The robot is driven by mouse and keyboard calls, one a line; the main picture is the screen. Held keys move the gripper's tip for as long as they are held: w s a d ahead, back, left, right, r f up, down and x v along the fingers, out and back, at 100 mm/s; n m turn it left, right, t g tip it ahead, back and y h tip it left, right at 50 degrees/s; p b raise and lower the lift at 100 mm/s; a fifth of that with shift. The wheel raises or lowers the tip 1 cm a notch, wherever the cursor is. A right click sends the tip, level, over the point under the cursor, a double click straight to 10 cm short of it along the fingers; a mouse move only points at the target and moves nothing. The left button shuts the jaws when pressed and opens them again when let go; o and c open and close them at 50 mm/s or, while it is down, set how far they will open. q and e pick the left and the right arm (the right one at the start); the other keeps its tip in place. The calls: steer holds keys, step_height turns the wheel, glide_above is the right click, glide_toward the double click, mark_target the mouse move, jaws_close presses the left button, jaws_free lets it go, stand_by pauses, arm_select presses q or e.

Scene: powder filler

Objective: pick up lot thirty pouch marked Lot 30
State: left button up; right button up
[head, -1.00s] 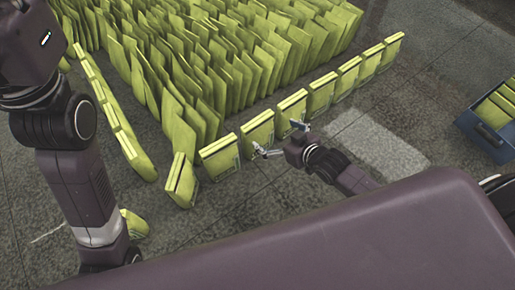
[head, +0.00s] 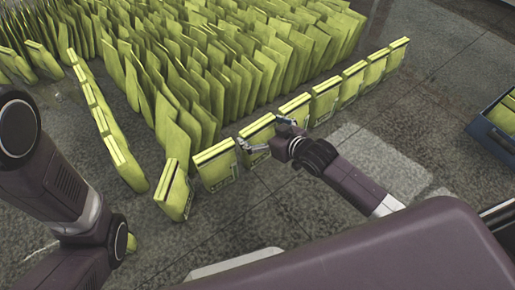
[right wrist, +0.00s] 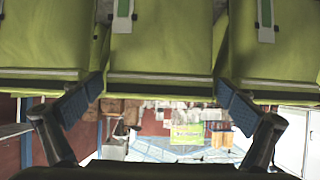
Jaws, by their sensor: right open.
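Yellow-green pouches stand upright in a front row on the grey floor. The label "Lot 30" cannot be read on any of them. My right gripper (head: 264,134) is open in front of one pouch (head: 256,129) of this row. In the right wrist view a pouch (right wrist: 160,45) fills the upper middle. The two blue-padded fingers of the right gripper (right wrist: 160,103) reach to either side of its lower part in the picture, with nothing visibly gripped. My left arm shows at the left of the head view, but its gripper is not in view.
A dense block of similar pouches (head: 220,65) stands behind the front row. Neighbouring pouches (head: 215,165) (head: 293,108) stand close on both sides. A blue crate (head: 490,136) with pouches is at the right edge. Floor right of the row is clear.

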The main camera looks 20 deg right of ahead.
steer(key=shift+b+x, duration=0.3)
steer(key=shift+x, duration=0.5)
steer(key=shift+s, duration=0.1)
steer(key=c, duration=1.4)
steer(key=shift+c, duration=0.7)
steer(key=shift+r, duration=0.15)
